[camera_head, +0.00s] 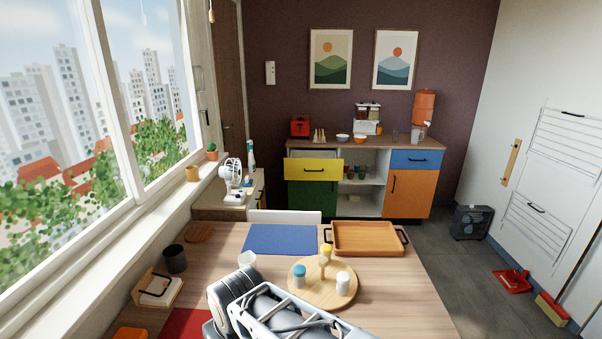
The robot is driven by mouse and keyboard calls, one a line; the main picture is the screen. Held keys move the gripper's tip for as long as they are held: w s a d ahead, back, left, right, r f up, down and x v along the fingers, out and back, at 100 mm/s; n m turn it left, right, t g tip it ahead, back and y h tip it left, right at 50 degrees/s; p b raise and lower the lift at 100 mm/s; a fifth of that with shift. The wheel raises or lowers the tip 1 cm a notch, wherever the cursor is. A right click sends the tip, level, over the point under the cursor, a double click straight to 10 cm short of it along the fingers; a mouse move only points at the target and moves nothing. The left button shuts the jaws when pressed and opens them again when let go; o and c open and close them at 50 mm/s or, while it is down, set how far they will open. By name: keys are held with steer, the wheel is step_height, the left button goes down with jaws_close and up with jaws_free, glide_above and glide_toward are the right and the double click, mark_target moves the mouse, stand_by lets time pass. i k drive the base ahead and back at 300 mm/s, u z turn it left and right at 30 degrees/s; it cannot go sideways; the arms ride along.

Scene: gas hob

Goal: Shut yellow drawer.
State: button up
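The yellow drawer (328,172) is at the upper left of the sideboard (380,143) against the far wall. It is pulled out, with its front standing forward of the green door (312,199) below. A small dark handle sits on the yellow front, and part of the drawer's inside shows above it. My arm shows at the bottom middle, over the near table, far from the drawer. My gripper cannot be made out.
A dining table (420,307) fills the foreground, with a wooden tray (400,233), a round board (325,299) and a blue mat (281,239). A white chair (285,216) stands at its far edge. A black heater (472,222) stands farther right.

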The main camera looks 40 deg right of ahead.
mark_target(302, 164)
steer(key=k, duration=0.5)
steer(key=u, duration=2)
steer(key=k, duration=2.8)
steer(key=z, duration=3.5)
steer(key=i, duration=2.6)
